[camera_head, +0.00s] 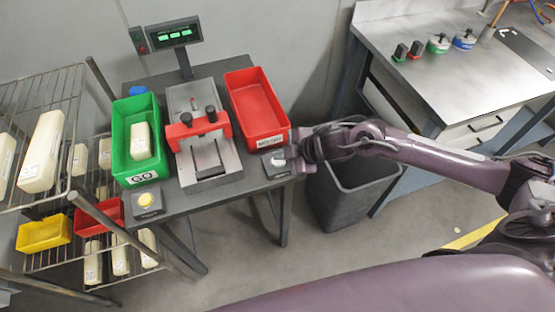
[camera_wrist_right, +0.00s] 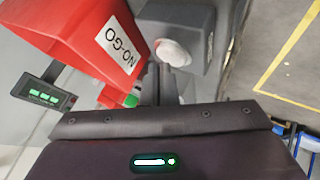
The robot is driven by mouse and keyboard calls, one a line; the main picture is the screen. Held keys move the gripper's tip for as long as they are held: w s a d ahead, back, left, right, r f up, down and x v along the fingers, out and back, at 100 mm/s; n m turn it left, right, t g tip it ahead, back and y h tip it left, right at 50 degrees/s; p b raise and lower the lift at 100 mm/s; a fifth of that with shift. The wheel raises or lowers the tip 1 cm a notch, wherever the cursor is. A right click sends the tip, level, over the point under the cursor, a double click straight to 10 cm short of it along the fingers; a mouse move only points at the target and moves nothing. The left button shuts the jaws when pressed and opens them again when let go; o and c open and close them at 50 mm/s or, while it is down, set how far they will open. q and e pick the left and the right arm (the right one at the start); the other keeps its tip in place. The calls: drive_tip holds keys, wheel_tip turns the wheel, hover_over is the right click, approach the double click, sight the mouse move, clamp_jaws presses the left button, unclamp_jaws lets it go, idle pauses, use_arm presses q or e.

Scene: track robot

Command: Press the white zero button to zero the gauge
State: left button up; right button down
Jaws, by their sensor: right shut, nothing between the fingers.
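The white zero button (camera_head: 279,161) sits on a small grey box (camera_head: 269,171) at the right front corner of the bench. It also shows in the right wrist view as a white dome (camera_wrist_right: 175,53) on its grey box (camera_wrist_right: 185,20). My right gripper (camera_head: 296,152) is shut and empty, with its fingertips (camera_wrist_right: 162,74) right by the button. I cannot tell whether they touch it. The gauge's readout (camera_head: 174,34) stands on a post behind the fixture with green digits, too small to read. My left gripper is not in view.
A red NO-GO bin (camera_head: 282,137) stands close behind the button box. The gauge fixture (camera_head: 206,176), a green GO bin (camera_head: 119,158) and a yellow button (camera_head: 146,200) lie to the left. A dark waste bin (camera_head: 350,208) stands under my right forearm.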

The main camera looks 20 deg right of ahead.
sight(282, 162)
drive_tip(key=shift+f+b, duration=0.3)
drive_tip(key=shift+f, duration=0.15)
idle(0.6)
drive_tip(key=shift+r, duration=0.1)
drive_tip(key=shift+r+p, duration=0.75)
drive_tip(key=shift+p, duration=0.1)
wheel_tip(282, 162, up, 5)
drive_tip(key=p, duration=0.4)
drive_tip(key=shift+r+p, duration=0.1)
drive_tip(key=shift+p, duration=0.3)
idle(0.5)
